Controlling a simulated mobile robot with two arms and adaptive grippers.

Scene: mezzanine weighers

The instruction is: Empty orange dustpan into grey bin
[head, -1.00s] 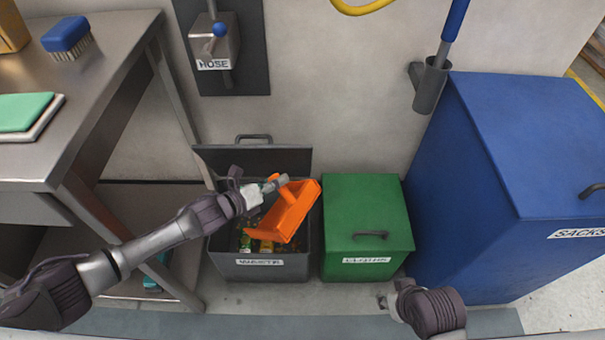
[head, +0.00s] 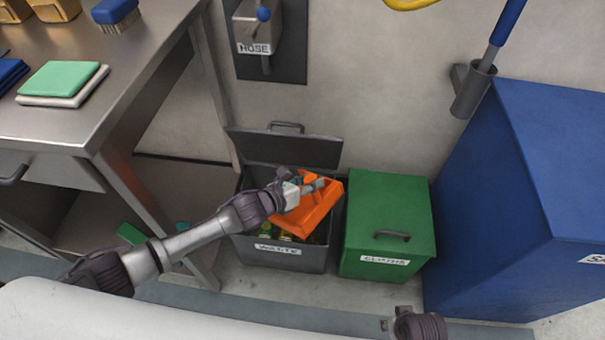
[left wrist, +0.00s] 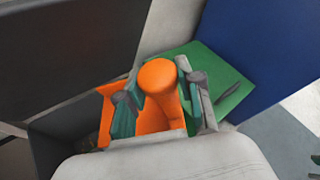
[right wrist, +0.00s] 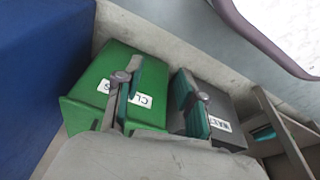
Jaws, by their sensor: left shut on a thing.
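The grey bin (head: 280,257), labelled as waste, stands on the floor with its lid (head: 285,150) raised against the wall. Several yellowish and greenish bits show inside it, partly hidden by the dustpan. My left gripper (head: 312,187) is shut on the handle of the orange dustpan (head: 308,214) and holds it tilted over the bin's opening. The left wrist view shows the dustpan's round handle (left wrist: 160,85) between the fingers. Whether anything remains in the pan is hidden. My right gripper (right wrist: 158,98) is open and empty, with the bins beyond it.
A green bin (head: 388,225) with a closed lid stands close at the right of the grey one. A large blue container (head: 540,190) is further right. A steel table (head: 100,100) with cloths and a brush is at the left. A hose box (head: 258,30) hangs on the wall.

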